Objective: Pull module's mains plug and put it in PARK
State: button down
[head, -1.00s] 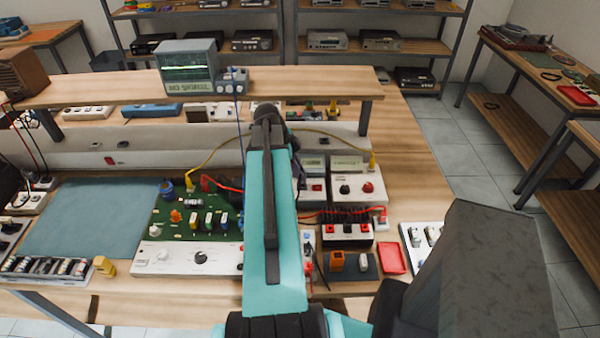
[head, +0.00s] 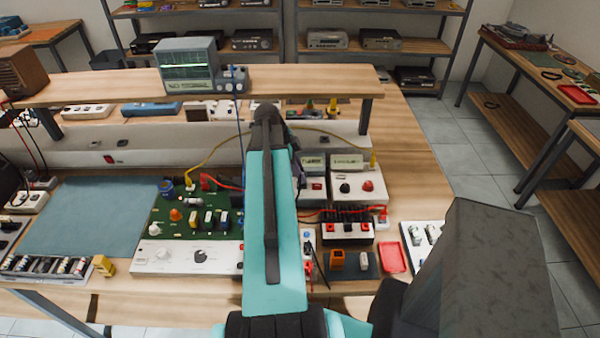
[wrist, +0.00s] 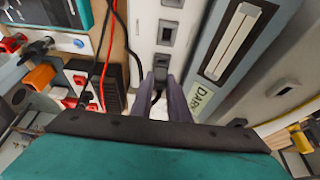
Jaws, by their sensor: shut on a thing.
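In the wrist view my gripper (wrist: 163,97) has its two dark fingers closed around a small black plug (wrist: 160,77). The plug is at a pale socket strip (wrist: 170,20) with dark outlets (wrist: 167,33) in a row. I cannot tell whether the plug's pins are in an outlet or clear of it. A pale label (wrist: 201,88) with dark letters, only partly readable, is just right of the fingers on a grey-blue casing. In the head view my arm covers the gripper and the plug.
Red and black leads (wrist: 104,55) run close left of the fingers. A black block with red terminals (head: 347,228), a red tray (head: 392,257) and a green circuit board (head: 190,215) crowd the bench. An oscilloscope (head: 188,65) stands on the raised shelf (head: 310,84).

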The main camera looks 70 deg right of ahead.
jog(key=shift+f+b, duration=0.4)
jog(key=shift+f, duration=0.1)
dwell(0.9)
dwell(0.4)
jog(key=c, duration=1.6)
grip_release()
jog(key=shift+w+r, duration=0.1)
jog(key=shift+r, duration=0.05)
jog(key=b+v, duration=0.3)
jog(key=v, duration=1)
jog(key=shift+r+b, duration=0.2)
jog(key=shift+b, duration=0.2)
jog(key=shift+r, duration=0.15)
jog(key=shift+r+p, duration=1.55)
jog(key=shift+r, duration=0.8)
